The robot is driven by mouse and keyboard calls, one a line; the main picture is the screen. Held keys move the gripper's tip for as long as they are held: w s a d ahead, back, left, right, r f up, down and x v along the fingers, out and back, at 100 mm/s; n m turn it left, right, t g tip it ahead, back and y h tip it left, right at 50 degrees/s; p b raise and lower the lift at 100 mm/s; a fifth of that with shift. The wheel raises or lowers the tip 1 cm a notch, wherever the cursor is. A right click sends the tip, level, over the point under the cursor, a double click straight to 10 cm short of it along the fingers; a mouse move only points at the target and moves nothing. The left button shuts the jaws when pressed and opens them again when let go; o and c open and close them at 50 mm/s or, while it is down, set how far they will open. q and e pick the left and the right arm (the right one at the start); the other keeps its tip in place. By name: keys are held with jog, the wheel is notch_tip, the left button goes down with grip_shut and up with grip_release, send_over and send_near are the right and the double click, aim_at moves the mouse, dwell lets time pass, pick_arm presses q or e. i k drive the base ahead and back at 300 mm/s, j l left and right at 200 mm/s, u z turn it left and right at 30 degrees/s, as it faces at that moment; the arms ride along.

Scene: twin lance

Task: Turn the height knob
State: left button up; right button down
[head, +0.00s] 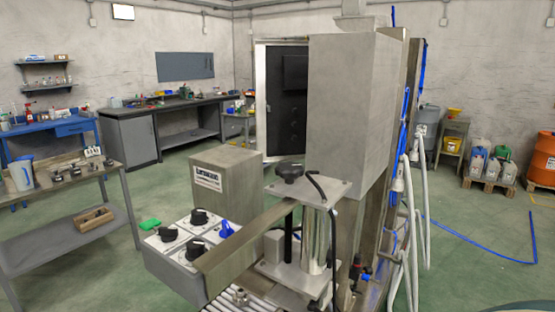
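A black lobed knob (290,171) sits on top of a square metal plate (308,188) at the centre of the head view. A dark upright rod (289,228) runs below the plate beside a shiny metal cylinder. I take this to be the height knob, but no label on it is readable. A control panel (180,262) to its left carries three black dials, one of them here (168,232), a blue lever-like knob (225,229) and a green part (150,224). Neither of my grippers is in view, and nothing touches the knobs.
A grey metal bar (245,240) crosses between panel and plate, above rollers (235,301). A tall grey cabinet (350,110) stands behind the plate, with cables and hoses (416,220) to its right. A two-level table (75,244) stands at left. Green floor lies open between.

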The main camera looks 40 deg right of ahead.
aim_at(289, 171)
jog(key=l+u, duration=0.15)
jog(key=l, duration=0.2)
jog(key=k+l+u, duration=0.15)
jog(key=l, duration=0.2)
jog(key=l+u, duration=0.15)
jog(key=l, duration=0.2)
jog(key=k+l, duration=0.1)
jog(key=l, duration=0.25)
jog(key=k+l+u, duration=0.15)
jog(key=l, duration=0.25)
jog(key=k+l, duration=0.1)
jog(key=l, duration=0.25)
jog(key=u, duration=0.05)
